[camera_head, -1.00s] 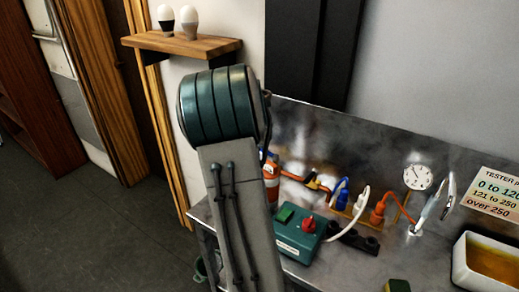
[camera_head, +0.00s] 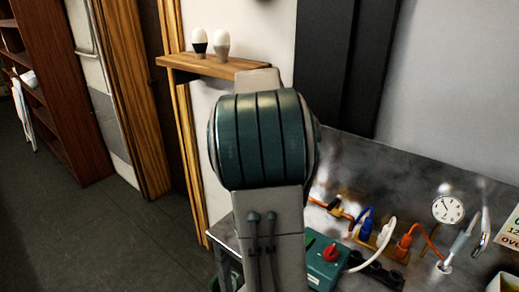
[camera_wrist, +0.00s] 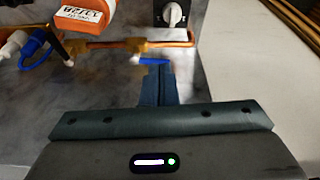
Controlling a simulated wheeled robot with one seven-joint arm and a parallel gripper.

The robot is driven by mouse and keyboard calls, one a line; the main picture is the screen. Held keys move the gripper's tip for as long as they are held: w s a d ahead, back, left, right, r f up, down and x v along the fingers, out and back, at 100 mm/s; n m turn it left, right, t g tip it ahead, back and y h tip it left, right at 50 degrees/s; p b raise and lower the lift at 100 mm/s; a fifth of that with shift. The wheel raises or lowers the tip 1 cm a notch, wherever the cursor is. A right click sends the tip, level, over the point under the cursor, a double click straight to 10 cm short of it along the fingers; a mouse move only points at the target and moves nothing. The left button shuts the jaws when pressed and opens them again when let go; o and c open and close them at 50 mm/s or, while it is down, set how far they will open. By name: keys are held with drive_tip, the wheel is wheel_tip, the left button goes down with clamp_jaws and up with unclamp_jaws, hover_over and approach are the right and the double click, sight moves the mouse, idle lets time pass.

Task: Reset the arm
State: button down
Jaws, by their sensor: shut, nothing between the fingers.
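My arm stands upright in the middle of the head view and hides part of the bench. My gripper (camera_wrist: 158,85) shows in the wrist view with its two dark fingers together and nothing between them. It points over the metal worktop, near a copper pipe (camera_wrist: 110,44) with brass fittings and a blue handle (camera_wrist: 153,61). I cannot tell its exact height or whether it touches anything. In the head view the gripper is hidden.
The bench holds a green box with a red knob (camera_head: 331,254), several plugs and a dial gauge (camera_head: 448,209). A wooden shelf (camera_head: 240,67) with two bulbs is behind my arm. An orange labelled object (camera_wrist: 85,14) lies near the gripper. Floor at left is clear.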

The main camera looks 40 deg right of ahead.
drive_tip(key=s+a+n+y, duration=0.1)
drive_tip(key=s+a+n, duration=0.15)
drive_tip(key=a, duration=0.35)
drive_tip(key=s+a+f+n+t+y, duration=0.1)
drive_tip(key=s+a+n, duration=0.15)
drive_tip(key=a, duration=0.45)
drive_tip(key=s+a+n+y, duration=0.1)
drive_tip(key=s+a+n, duration=0.1)
drive_tip(key=s+a, duration=0.3)
drive_tip(key=s+a+f+n, duration=0.5)
drive_tip(key=s+a, duration=0.4)
drive_tip(key=a, duration=0.2)
drive_tip(key=shift+s+n+t, duration=0.25)
drive_tip(key=shift+n+t, duration=0.05)
drive_tip(key=shift+n, duration=0.4)
